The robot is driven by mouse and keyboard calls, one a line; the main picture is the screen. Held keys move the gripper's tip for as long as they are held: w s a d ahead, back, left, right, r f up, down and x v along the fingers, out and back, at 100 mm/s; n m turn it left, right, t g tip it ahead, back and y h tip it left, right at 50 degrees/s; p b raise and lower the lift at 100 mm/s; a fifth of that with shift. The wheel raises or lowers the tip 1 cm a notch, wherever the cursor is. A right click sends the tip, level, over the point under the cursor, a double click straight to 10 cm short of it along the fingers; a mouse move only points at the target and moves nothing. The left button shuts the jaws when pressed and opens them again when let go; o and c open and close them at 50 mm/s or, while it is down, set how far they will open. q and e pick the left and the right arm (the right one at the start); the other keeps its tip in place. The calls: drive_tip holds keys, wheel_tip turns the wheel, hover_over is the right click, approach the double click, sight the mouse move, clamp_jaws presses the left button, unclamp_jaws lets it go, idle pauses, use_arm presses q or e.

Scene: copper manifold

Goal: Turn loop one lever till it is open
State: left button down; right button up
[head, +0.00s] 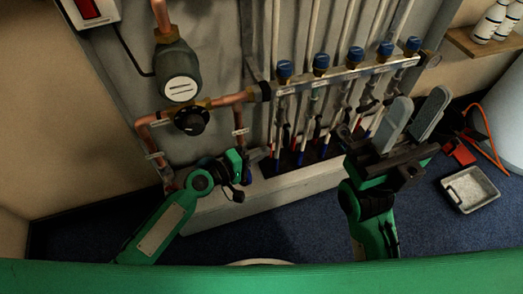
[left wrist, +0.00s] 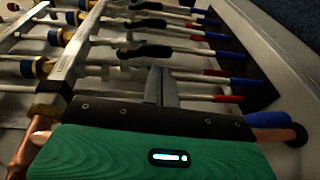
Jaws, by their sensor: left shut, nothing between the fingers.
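The manifold bar (head: 345,76) carries a row of blue caps, with pipes and small dark levers below it. My left gripper (head: 258,156) is low at the left end of this row, partly hidden by its own wrist. In the left wrist view its fingers (left wrist: 161,86) are shut and empty, beside the nearest pipes. A black lever (left wrist: 146,51) lies just beyond the fingertips, roughly along its pipe, with a small apparent gap. I cannot tell surely whether it is loop one's. My right gripper (head: 417,112) is open and empty, in front of the row's right end.
A copper pipe with a round black dial (head: 192,120) and a grey pump (head: 178,75) is at the left. A pale ledge (head: 270,192) runs below the pipes. A grey tray (head: 470,188) and red tool (head: 460,150) lie on the blue floor at right.

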use_arm(q)
drive_tip(key=f+v, duration=0.1)
drive_tip(key=v, duration=0.8)
drive_tip(key=shift+a, duration=0.1)
